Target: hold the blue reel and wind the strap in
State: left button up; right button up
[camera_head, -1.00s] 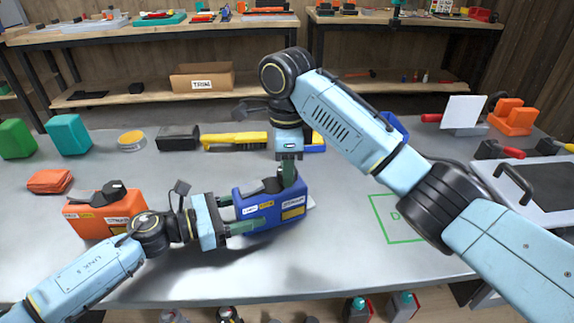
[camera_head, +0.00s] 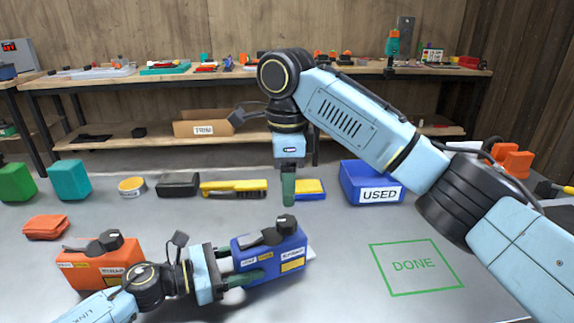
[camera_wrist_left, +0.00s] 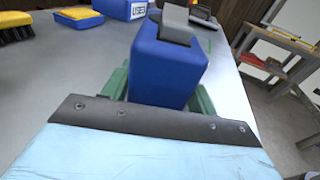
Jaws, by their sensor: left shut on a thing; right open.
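The blue reel (camera_head: 272,248) is a box-shaped case with labels, a dark knob and a dark lever on top. It sits on the grey table. My left gripper (camera_head: 246,270) is shut on its sides from the left, and the reel also shows between the green fingers in the left wrist view (camera_wrist_left: 165,72). My right gripper (camera_head: 288,190) points down above and behind the reel, apart from it and empty. The gap between its fingers is hard to see from this side. A small pale bit shows at the reel's right end; I cannot tell whether it is the strap.
An orange reel (camera_head: 100,262) stands left, close to my left arm. A blue USED bin (camera_head: 372,183), a yellow brush (camera_head: 233,188) and a black block (camera_head: 177,185) stand behind. The green DONE square (camera_head: 415,268) at right is empty.

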notch_tip(320, 180, up, 3)
jog(key=shift+r, duration=0.2)
pick_arm(q)
jog(key=o, duration=1.3)
